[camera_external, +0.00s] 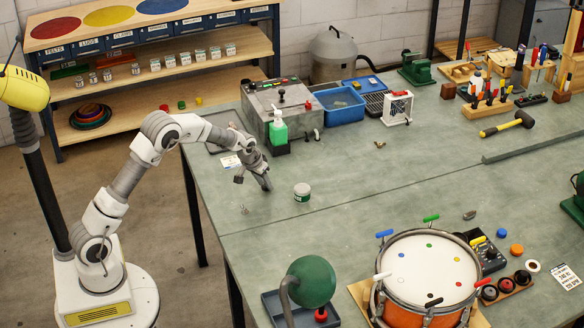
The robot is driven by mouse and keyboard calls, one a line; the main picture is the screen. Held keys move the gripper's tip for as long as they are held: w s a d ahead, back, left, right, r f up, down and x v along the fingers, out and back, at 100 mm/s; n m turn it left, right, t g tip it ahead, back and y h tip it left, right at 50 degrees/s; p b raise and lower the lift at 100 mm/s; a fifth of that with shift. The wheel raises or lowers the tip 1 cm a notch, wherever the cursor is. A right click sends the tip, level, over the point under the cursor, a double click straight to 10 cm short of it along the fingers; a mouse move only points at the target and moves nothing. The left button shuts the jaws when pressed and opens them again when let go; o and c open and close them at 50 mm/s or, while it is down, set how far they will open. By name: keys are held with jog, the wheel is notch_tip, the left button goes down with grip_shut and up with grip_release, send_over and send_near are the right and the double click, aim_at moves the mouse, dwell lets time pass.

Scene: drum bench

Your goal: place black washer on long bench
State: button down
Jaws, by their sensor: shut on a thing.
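The long bench (330,230) is a large grey-green worktop that fills the middle and right.
A drum (425,270) stands at the front, beside a green lamp-like dome (312,281). A green bottle (278,128), a grey box (290,95) and a blue tub (340,104) stand behind my gripper. A yellow-handled hammer (508,124) lies at right. The bench middle is mostly clear.

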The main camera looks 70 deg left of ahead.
jog(key=shift+f, duration=0.25)
jog(key=shift+f, duration=0.25)
jog(key=c, duration=0.5)
grip_release()
jog(key=shift+r, duration=0.15)
jog(key=p+v, duration=0.1)
jog(key=v, duration=1.6)
jog(key=shift+r+p, duration=0.2)
jog(key=shift+p, duration=0.1)
